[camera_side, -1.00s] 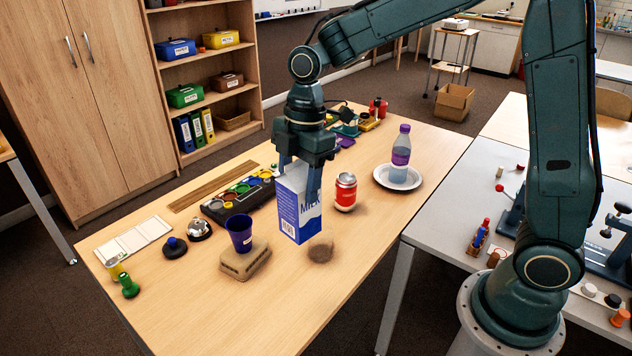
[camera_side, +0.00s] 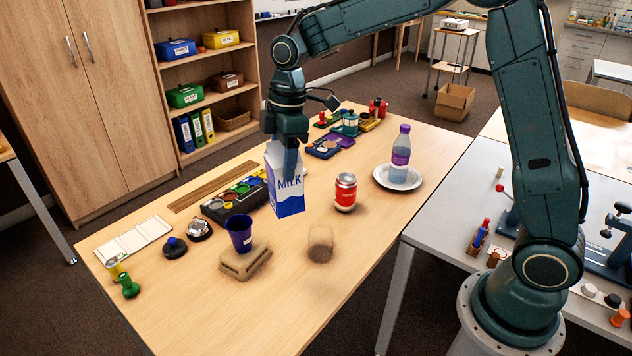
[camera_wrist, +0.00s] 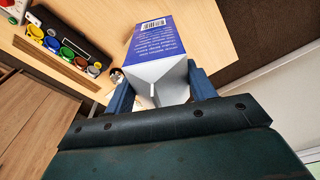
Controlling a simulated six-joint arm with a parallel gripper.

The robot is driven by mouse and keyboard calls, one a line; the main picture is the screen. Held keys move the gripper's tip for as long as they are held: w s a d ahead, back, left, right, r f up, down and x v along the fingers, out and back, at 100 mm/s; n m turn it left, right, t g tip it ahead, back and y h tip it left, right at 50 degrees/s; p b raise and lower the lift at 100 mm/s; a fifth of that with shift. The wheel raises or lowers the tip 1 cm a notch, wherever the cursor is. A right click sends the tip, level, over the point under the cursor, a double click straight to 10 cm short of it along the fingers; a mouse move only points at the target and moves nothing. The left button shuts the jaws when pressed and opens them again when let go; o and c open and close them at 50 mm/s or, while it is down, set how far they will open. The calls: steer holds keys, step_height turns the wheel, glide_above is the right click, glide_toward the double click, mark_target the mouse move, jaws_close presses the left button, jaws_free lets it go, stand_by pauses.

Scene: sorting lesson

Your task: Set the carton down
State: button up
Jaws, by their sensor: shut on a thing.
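The blue and white milk carton (camera_side: 289,190) is upright between the fingers of my gripper (camera_side: 281,162), which is shut on its upper part. In the side view the carton is near the middle of the table, beside the black tray of coloured pots. I cannot tell for sure whether its base touches the table. In the wrist view the carton (camera_wrist: 165,62) lies between the two blue fingers of my gripper (camera_wrist: 160,90), with its white folded top nearest the camera.
A red can (camera_side: 346,192) stands right of the carton, and a clear glass (camera_side: 320,243) is in front. The black pot tray (camera_side: 222,211) is left. A bottle stands on a white plate (camera_side: 414,180).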

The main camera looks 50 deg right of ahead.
steer(key=w+d+m+t+h, duration=0.1)
steer(key=w+d+m, duration=1.2)
steer(key=w, duration=0.2)
step_height(320, 180, down, 16)
steer(key=shift+w, duration=0.15)
steer(key=shift+f, duration=2.35)
steer(key=o, duration=1.2)
steer(key=shift+r, duration=0.15)
